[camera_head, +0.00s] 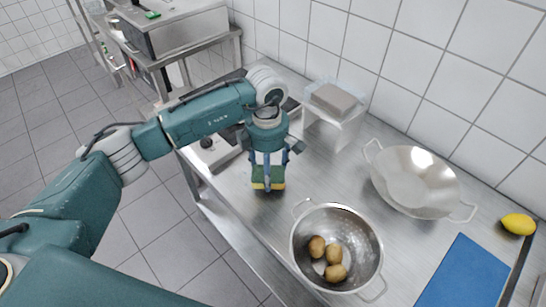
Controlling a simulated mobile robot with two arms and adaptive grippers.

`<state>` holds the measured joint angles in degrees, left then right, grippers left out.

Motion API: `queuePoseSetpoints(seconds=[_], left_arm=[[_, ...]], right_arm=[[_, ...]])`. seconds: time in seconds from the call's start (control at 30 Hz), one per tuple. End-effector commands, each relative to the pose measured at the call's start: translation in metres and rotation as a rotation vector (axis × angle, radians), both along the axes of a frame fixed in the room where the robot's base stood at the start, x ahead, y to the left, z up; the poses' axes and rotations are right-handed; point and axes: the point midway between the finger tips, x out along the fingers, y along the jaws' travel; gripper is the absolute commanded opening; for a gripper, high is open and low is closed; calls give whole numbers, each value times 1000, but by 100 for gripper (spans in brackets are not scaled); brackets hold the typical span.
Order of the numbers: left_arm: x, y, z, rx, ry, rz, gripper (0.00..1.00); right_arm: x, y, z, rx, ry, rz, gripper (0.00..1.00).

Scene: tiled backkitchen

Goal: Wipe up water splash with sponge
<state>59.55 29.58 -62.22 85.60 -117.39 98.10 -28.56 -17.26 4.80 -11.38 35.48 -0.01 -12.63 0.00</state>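The sponge (268,178), green with a yellow lower layer, is at the steel counter's surface near its left part. My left gripper (267,164) points down from above with its fingers around the sponge and appears shut on it. Whether the sponge touches the counter is hard to tell. No water splash can be made out clearly on the steel counter (240,195); the surface under the sponge is hidden. My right gripper is not in view.
A steel colander (374,234) holding potatoes (335,272) stands right of the sponge. Behind it are a wide metal pan (415,180) and a clear container (338,118) near the tiled wall. A blue board (465,275) and a lemon (518,223) lie at the right.

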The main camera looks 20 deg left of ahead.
Motion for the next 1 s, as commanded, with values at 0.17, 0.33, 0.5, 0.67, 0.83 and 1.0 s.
queuePoseSetpoints(seconds=[0.17,0.33,0.5,0.67,0.83,1.0], left_arm=[[1,5,16,3,4,4,42],[2,8,32,2,4,7,42],[3,11,47,3,5,10,42],[4,12,55,3,6,11,42],[4,12,55,3,6,11,42],[4,12,55,3,6,11,42]], right_arm=[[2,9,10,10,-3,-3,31],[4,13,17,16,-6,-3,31],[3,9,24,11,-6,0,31],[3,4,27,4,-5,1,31],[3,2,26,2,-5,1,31],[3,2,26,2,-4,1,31]])
